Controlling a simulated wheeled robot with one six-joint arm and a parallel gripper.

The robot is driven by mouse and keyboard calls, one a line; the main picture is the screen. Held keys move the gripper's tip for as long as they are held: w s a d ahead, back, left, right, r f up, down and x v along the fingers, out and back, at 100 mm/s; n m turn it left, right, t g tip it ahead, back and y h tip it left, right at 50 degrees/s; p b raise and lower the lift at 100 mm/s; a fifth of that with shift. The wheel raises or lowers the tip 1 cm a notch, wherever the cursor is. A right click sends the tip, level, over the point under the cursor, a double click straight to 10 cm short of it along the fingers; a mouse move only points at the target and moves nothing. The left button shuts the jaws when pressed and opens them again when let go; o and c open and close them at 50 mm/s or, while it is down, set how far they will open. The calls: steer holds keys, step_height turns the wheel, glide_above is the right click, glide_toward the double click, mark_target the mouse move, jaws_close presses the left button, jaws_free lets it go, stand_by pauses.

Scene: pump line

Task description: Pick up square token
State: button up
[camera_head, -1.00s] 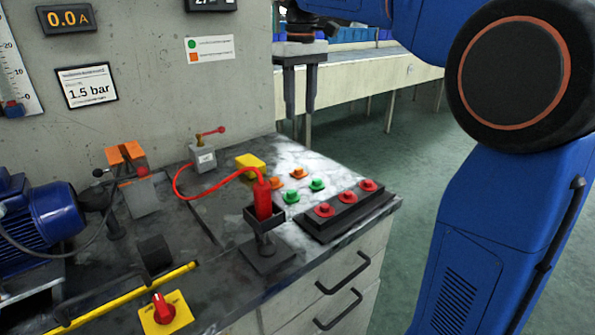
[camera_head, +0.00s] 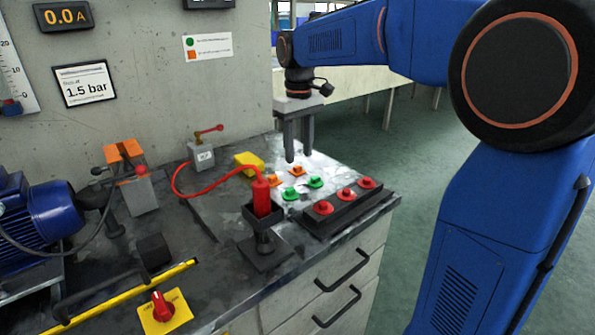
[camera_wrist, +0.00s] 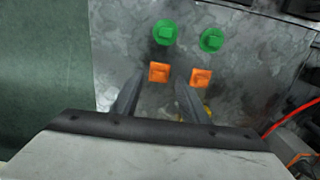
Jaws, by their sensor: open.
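Two orange square tokens lie on the bench top, the right one (camera_head: 297,170) and the left one (camera_head: 273,181). The wrist view shows the same pair as a left token (camera_wrist: 159,72) and a right token (camera_wrist: 201,77). Two green round tokens (camera_head: 314,182) (camera_head: 291,194) lie in front of them. My gripper (camera_head: 299,157) points down, open and empty, above the back of the bench, close to the right orange token. In the wrist view, that token shows just beyond and between the fingertips (camera_wrist: 157,89).
A dark rack (camera_head: 345,212) with red knobs stands at the bench's front right edge. A red plug (camera_head: 262,199) stands in a dark holder, its red cable (camera_head: 214,187) looping left. A yellow block (camera_head: 249,161) and a valve (camera_head: 203,155) are left of the tokens.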

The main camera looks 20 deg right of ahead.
mark_target(298, 166)
step_height(298, 166, down, 4)
steer(key=shift+w+f, duration=0.1)
steer(key=c, duration=0.8)
step_height(298, 166, up, 10)
stand_by(0.4)
